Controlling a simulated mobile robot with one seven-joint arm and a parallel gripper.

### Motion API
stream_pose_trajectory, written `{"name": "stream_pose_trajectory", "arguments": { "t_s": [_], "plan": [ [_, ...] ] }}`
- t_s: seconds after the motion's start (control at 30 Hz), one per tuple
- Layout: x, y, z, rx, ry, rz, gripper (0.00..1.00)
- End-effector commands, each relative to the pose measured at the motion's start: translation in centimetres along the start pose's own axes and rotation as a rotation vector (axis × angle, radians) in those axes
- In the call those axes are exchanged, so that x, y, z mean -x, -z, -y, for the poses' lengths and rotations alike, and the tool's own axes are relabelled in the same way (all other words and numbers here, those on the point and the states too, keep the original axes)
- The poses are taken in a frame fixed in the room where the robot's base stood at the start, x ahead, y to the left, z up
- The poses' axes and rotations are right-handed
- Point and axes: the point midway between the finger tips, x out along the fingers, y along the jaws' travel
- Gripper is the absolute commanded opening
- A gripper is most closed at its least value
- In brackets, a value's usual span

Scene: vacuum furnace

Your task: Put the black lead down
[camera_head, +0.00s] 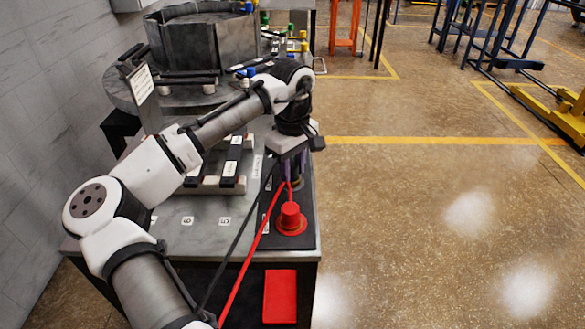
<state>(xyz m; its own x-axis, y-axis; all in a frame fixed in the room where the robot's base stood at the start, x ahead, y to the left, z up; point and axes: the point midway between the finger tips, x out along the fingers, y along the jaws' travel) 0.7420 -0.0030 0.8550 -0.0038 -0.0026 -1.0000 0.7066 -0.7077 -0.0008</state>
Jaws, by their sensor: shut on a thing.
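The black lead (241,235) runs as a dark cable from beside my gripper down to the lower left, in front of the bench. My gripper (295,175) points down above the dark mat (303,243) near the bench's right edge. It is shut on the end of the black lead, which is mostly hidden by the fingers and the wrist. I cannot tell whether the held end touches the mat. The red lead's plug (290,218) stands upright on the mat, just in front of my gripper.
Red cable (249,262) runs close beside the black one. Numbered labels (188,221) mark the bare benchtop on the left. Black-and-white bars (231,160) lie behind my arm. A round metal vessel (200,40) stands at the back. Open floor lies to the right.

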Motion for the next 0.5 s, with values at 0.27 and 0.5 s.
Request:
{"name": "stream_pose_trajectory", "arguments": {
  "t_s": [0.27,0.5],
  "plan": [
    [-0.40,0.01,-0.01,0.000,-0.001,-0.001,0.04],
    [-0.67,0.02,-0.01,0.000,-0.001,-0.002,0.46]
  ]
}}
